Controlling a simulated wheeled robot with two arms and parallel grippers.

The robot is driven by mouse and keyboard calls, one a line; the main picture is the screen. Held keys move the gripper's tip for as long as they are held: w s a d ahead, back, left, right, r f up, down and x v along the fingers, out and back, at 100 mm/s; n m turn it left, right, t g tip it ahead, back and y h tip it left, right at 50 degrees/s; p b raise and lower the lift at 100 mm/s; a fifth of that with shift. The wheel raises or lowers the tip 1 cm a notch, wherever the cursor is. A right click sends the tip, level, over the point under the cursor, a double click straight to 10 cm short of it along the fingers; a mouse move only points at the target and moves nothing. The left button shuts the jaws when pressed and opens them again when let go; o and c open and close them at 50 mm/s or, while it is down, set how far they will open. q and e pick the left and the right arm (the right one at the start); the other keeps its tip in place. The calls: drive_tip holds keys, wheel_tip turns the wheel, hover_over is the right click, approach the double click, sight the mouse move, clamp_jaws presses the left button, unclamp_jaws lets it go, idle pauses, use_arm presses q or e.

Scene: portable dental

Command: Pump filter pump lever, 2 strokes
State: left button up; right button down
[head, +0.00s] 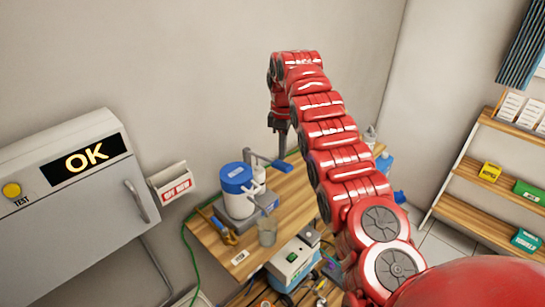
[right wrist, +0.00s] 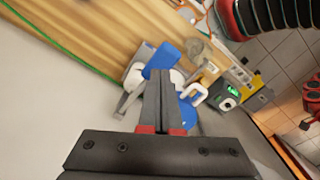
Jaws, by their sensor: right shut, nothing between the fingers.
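The filter pump (head: 237,203) is a white canister with a blue lid on a grey base, standing on a wooden table. Its lever (head: 275,163) has a blue handle reaching out to the right of the lid. My right gripper (head: 282,150) points down just above the blue handle, shut and empty. In the right wrist view the shut fingers (right wrist: 161,76) point toward the blue handle (right wrist: 163,58) and overlap it; I cannot tell if they touch. The blue lid (right wrist: 186,117) is partly hidden behind the fingers. My left gripper is not in view.
A clear cup (head: 267,233) and an orange-handled tool (head: 226,232) sit near the pump. A grey cabinet reading OK (head: 75,185) is at left; shelves (head: 500,165) stand at right.

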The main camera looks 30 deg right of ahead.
idle(0.6)
wheel_tip(320, 180, up, 5)
drive_tip(key=p, duration=0.4)
drive_tip(key=shift+r, duration=0.1)
idle(0.3)
